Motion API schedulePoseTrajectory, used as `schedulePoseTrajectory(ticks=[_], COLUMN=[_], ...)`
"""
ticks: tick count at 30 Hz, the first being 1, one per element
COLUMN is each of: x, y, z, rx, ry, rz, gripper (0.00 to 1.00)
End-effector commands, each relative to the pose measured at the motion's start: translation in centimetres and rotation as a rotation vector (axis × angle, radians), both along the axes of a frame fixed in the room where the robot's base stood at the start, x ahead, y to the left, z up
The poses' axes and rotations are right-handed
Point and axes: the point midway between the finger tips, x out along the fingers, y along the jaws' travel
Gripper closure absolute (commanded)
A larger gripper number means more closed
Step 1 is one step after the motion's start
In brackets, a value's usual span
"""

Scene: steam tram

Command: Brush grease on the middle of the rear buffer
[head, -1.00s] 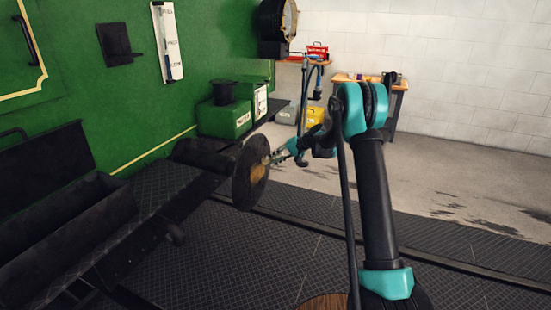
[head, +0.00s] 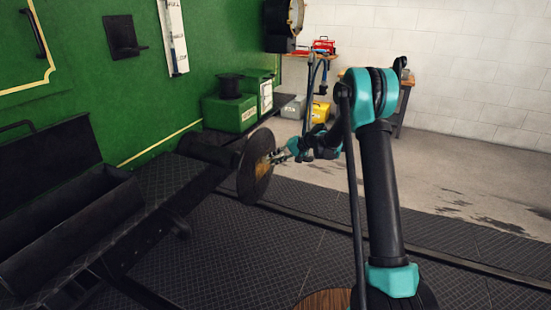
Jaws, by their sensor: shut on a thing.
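The rear buffer (head: 256,189) is a round dark disc on a thick black stem, left of centre in the head view. A yellowish-brown patch (head: 263,168) shows at the middle of its face. My gripper (head: 277,158) is right in front of the disc's middle, coming from the right. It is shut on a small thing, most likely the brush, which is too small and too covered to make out. I cannot tell whether its tip touches the disc.
A green locomotive side (head: 200,80) fills the left, with an open black trough (head: 70,225) below it. A green box (head: 230,114) stands behind the buffer. A yellow case (head: 320,111) lies on the floor. Dark patterned floor (head: 240,260) is clear in front.

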Motion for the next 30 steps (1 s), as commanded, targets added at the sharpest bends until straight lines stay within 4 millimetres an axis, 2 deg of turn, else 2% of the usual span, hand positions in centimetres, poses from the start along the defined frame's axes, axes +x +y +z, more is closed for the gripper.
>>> schedulePoseTrajectory(ticks=[9,17,30], x=[-2.5,-3.3,-6.3], y=[0.8,1.1,2.3], z=[0.0,0.0,0.0], rx=[0.000,0.000,0.000], ry=[0.000,-0.001,0.000], rz=[0.001,0.001,0.001], gripper=[1.00,1.00,1.00])
